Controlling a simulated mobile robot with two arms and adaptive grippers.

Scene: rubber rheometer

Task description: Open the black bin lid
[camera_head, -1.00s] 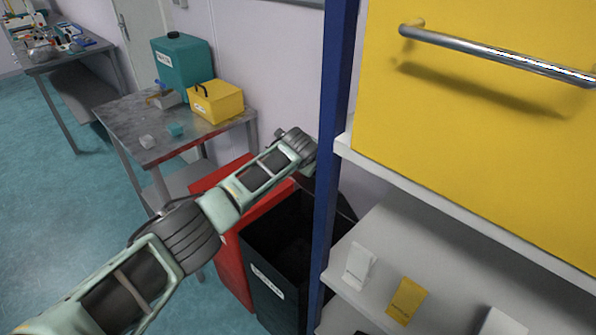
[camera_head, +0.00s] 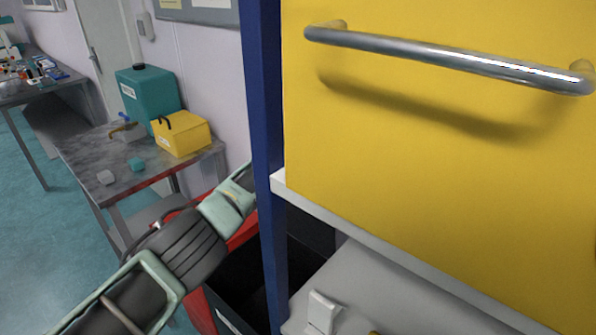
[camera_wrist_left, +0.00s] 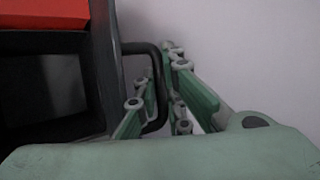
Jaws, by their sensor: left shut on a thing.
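The black bin (camera_head: 238,285) stands beside the blue post in the head view. Its dark inside shows from above, so its top is open. In the left wrist view, a dark panel edge (camera_wrist_left: 104,65), seemingly the lid, carries a black bar handle (camera_wrist_left: 160,112). My left gripper (camera_wrist_left: 160,88) is shut on this handle, its green fingers on both sides of it. In the head view my left arm reaches over the bins, and the gripper is hidden behind the blue post. My right gripper is not in view.
The blue post (camera_head: 267,150) and a shelf (camera_head: 385,285) with a yellow drawer front (camera_head: 430,130) and a metal handle crowd the right. A metal table (camera_head: 85,165) holds a teal container and a yellow box.

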